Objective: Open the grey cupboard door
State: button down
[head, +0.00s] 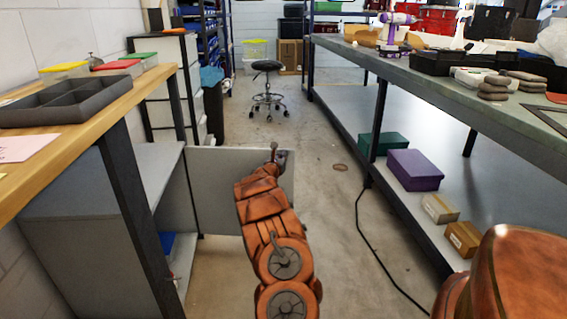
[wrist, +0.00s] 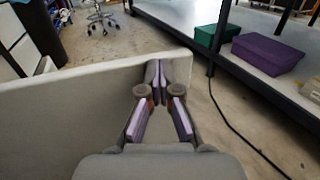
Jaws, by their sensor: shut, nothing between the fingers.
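The grey cupboard door (head: 213,190) stands swung out from the cupboard (head: 80,220) under the wooden bench on the left, reaching into the aisle. The cupboard's inside is exposed. In the wrist view the door (wrist: 70,112) crosses the left half as a pale panel, its top edge running up to my fingers. My gripper (head: 279,157) is at the door's free right end. In the wrist view the gripper (wrist: 161,78) has its fingertips together, with nothing between them, at that end of the door. I cannot tell whether they touch it.
The wooden bench top (head: 110,100) holds a dark divided tray (head: 62,101). On the right, a long workbench has a low shelf with a purple box (head: 414,169) and a green box (head: 384,146). A black cable (head: 372,235) lies on the floor. A stool (head: 267,85) stands farther down the aisle.

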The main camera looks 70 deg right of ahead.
jog(key=shift+w+d+n+t+b, duration=0.2)
jog(key=shift+d+b, duration=0.1)
jog(key=shift+d, duration=0.4)
jog(key=shift+w+d+n+t+b, duration=0.1)
jog(key=shift+w+d+t+b, duration=0.15)
jog(key=shift+d, duration=0.45)
jog(key=w+d+n+t+b, duration=0.1)
jog(key=d+t, duration=0.1)
jog(key=d, duration=0.3)
jog(key=shift+w+d+n+t, duration=0.35)
jog(key=shift+w+d+n, duration=0.05)
jog(key=shift+s+a+f+b, duration=0.1)
jog(key=shift+f+b, duration=0.1)
jog(key=shift+b, duration=0.85)
